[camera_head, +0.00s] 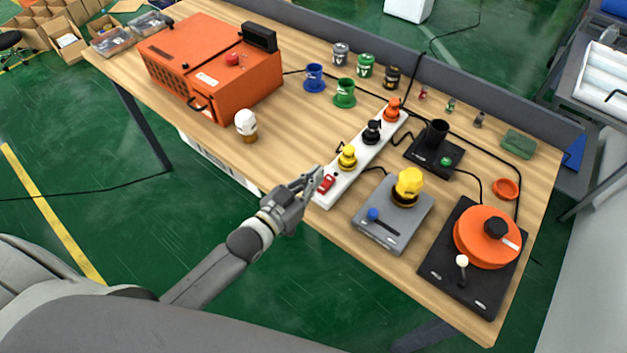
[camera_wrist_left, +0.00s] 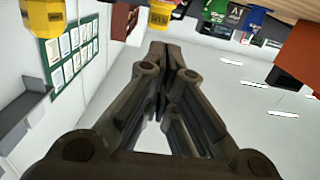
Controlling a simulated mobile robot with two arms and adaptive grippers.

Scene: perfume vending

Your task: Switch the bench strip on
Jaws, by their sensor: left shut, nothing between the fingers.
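The white bench strip (camera_head: 352,168) lies on the wooden bench. At its near end is a red rocker switch (camera_head: 327,184). A yellow plug (camera_head: 347,157), a black plug (camera_head: 372,131) and an orange plug (camera_head: 392,109) stand along the strip. My left gripper (camera_head: 317,174) is shut and empty, its fingertips just left of the red switch. I cannot tell whether they touch it. The wrist view shows the shut fingers (camera_wrist_left: 172,62) and a yellow thing (camera_wrist_left: 160,14) beyond them. The switch is not clear there. My right gripper is not in view.
An orange box (camera_head: 215,75) stands at the left of the bench. A white-topped item (camera_head: 245,122) stands left of the strip. Right of it are a grey plate (camera_head: 372,222) with a yellow knob, a black holder (camera_head: 436,135) and an orange round device (camera_head: 485,236).

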